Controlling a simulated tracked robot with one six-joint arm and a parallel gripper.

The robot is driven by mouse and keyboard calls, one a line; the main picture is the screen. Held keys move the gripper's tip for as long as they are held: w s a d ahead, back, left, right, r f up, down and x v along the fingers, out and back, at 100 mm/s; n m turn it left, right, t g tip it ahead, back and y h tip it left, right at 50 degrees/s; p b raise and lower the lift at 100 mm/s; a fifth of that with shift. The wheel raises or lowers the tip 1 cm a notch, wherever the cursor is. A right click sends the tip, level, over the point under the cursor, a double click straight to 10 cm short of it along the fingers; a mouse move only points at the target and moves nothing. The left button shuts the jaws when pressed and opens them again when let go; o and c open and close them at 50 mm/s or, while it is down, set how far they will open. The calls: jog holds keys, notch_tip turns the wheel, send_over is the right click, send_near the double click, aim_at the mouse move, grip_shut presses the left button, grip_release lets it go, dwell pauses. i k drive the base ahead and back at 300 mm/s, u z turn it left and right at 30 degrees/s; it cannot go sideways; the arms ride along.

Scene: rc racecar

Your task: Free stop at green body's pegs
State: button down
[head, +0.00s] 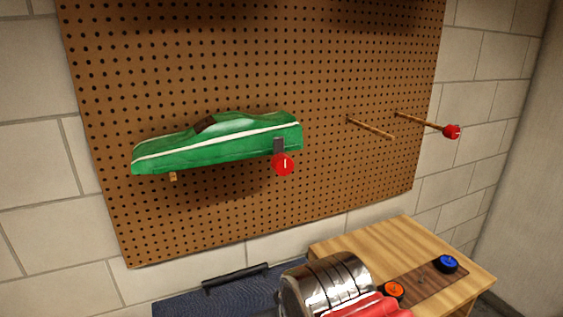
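The green car body (220,142), with a white stripe, rests on pegs on the brown pegboard (240,70). A round red stop (283,164) with a small pale mark sits at its lower right front, below a dark grey patch on the body. A wooden peg end (172,176) shows bare under the body's left part. The peg behind the red stop is hidden. My gripper's fingers are not seen.
To the right, one bare peg (370,128) and another peg (420,122) with a red stop (452,132) jut out. Below stands a wooden top (370,240) with an orange knob (393,290) and a blue knob (446,263). A dark blue surface (180,306) with a black handle (235,278) lies left.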

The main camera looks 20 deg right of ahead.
aim_at(282, 163)
jog(key=u, duration=0.3)
jog(key=k, duration=1.7)
jog(key=z, duration=0.3)
jog(key=i, duration=1)
